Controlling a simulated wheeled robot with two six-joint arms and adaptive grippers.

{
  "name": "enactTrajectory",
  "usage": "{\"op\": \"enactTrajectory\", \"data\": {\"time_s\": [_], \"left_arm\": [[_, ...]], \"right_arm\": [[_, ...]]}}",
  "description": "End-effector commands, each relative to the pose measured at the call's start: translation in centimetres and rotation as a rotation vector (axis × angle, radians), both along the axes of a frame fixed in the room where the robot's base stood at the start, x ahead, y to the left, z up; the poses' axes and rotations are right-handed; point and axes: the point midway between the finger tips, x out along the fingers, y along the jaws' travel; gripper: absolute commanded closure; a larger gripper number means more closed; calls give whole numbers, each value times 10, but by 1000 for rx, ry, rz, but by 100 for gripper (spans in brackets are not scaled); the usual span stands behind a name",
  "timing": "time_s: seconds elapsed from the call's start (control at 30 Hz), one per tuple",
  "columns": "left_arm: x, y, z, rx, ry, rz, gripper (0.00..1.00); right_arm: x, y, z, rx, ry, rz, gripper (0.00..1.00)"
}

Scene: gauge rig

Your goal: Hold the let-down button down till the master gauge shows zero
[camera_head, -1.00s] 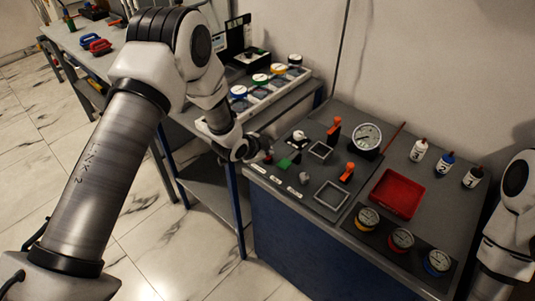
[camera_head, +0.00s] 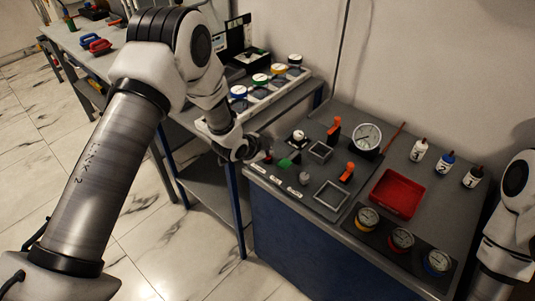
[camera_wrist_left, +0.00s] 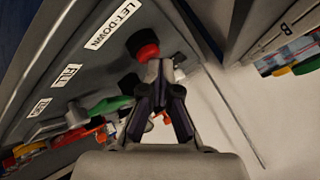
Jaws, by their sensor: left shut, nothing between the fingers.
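The let-down button is a red cap on a dark base (camera_wrist_left: 145,52), beside the LET-DOWN label (camera_wrist_left: 113,24) in the left wrist view. My left gripper (camera_wrist_left: 160,66) is shut and empty, its fingertips right at the red cap; I cannot tell whether they press it. In the head view my left gripper (camera_head: 264,152) is at the left front corner of the rig panel (camera_head: 308,207) and mostly hides the button. The master gauge (camera_head: 367,136) is a round white dial at the back of the panel; its reading is too small to tell. My right gripper is out of view.
Near the gripper are a green part (camera_head: 286,163) and a grey knob (camera_head: 304,178). Orange levers (camera_head: 347,173) stand farther right. A red tray (camera_head: 397,194), several bottles (camera_head: 447,162) and small gauges (camera_head: 402,239) lie beyond. A shelf bench (camera_head: 215,190) stands left.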

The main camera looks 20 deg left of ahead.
Motion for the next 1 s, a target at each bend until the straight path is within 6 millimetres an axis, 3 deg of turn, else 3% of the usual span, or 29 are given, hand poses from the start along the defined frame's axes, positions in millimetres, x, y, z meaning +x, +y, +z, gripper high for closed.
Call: {"op": "enactTrajectory", "data": {"time_s": [0.5,0.83,1.0], "left_arm": [[0,0,20,0,0,0,100],[0,0,21,0,0,0,100],[0,0,37,0,-1,1,100]], "right_arm": [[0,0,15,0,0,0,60],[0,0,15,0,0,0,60],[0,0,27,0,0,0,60]]}}
